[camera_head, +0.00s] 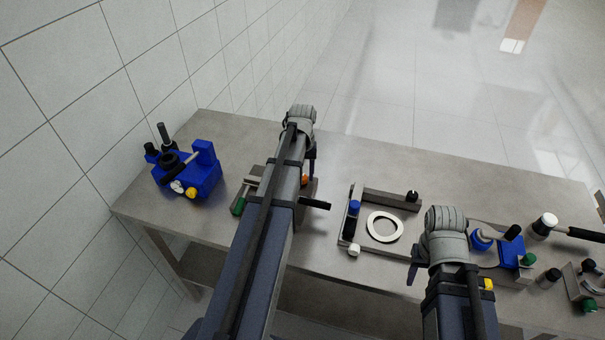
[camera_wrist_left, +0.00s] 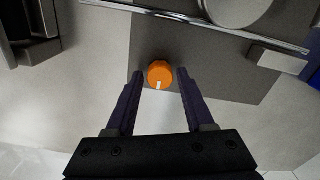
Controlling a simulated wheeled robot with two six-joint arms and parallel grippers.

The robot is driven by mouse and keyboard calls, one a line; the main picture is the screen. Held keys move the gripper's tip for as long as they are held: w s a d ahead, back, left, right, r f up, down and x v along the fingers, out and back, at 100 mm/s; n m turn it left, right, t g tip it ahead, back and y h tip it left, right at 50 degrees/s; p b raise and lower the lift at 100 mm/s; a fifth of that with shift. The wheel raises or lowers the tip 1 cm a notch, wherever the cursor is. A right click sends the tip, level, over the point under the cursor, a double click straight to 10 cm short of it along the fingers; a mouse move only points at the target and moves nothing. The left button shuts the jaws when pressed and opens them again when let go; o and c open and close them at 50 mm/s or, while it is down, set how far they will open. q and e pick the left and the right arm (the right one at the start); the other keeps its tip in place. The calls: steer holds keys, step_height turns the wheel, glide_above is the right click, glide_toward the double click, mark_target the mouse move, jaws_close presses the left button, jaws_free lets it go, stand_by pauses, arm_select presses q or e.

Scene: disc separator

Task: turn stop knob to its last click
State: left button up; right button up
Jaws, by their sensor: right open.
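The orange stop knob (camera_wrist_left: 160,72) is in the left wrist view, on a dark grey plate (camera_wrist_left: 215,62). A white mark on the knob points toward the bottom of that view. My left gripper (camera_wrist_left: 160,77) is open, with one fingertip on either side of the knob and a visible gap on each side. In the head view a small part of the knob (camera_head: 305,179) shows beside my left arm, which hides most of the device there. My right gripper (camera_head: 414,272) is at the table's front edge, right of centre, mostly hidden by its own arm.
A blue device (camera_head: 205,172) stands at the table's left end. A frame with a white ring (camera_head: 384,227) lies between my arms. Another blue device (camera_head: 512,252) and a black-handled hammer (camera_head: 575,232) are on the right. The table's back middle is clear.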

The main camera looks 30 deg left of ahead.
arm_select(q)
steer(key=shift+o, duration=1.1)
step_height(320, 180, up, 8)
steer(key=p, duration=0.8)
steer(key=shift+f, duration=0.1)
arm_select(e)
step_height(320, 180, up, 8)
arm_select(q)
steer(key=shift+f, duration=0.1)
arm_select(e)
steer(key=shift+f, duration=0.15)
